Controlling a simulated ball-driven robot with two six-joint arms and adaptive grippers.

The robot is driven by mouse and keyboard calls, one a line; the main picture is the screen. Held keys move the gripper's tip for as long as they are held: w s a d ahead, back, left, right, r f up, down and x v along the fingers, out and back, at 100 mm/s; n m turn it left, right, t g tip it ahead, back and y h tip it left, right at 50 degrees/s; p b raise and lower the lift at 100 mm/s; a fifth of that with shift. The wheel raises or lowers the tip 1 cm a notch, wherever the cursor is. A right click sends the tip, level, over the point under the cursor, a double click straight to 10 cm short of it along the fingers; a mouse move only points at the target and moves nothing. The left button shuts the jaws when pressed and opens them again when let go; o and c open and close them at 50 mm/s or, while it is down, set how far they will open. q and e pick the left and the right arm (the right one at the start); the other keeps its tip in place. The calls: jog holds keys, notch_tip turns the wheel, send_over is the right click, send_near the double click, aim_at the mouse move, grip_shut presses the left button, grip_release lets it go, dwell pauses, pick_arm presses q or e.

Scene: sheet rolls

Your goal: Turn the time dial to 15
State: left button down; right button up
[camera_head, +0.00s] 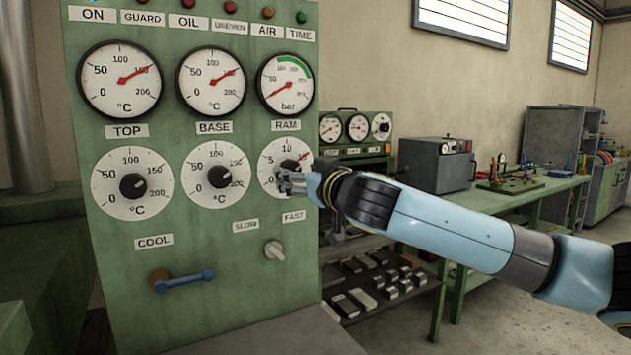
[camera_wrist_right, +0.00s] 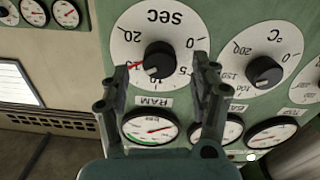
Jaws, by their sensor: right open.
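The time dial (camera_wrist_right: 128,40) is a white disc marked SEC, seen upside down in the wrist view. In the head view this dial (camera_head: 265,178) is the right one of the lower row, partly covered by my right gripper (camera_head: 285,180). My right gripper (camera_wrist_right: 161,64) is open, its fingers on either side of the knob in the picture. I cannot tell whether they touch it.
Two °C dials (camera_head: 110,180) (camera_head: 238,190) sit left of the time dial on the green panel (camera_head: 225,300). Gauges (camera_head: 120,95) are above, a lever (camera_head: 185,280) and small switch (camera_head: 274,250) below. A workbench (camera_head: 520,197) stands behind on the right.

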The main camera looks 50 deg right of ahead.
jog(key=v, duration=0.9)
jog(key=shift+s, duration=0.35)
jog(key=shift+a, duration=0.1)
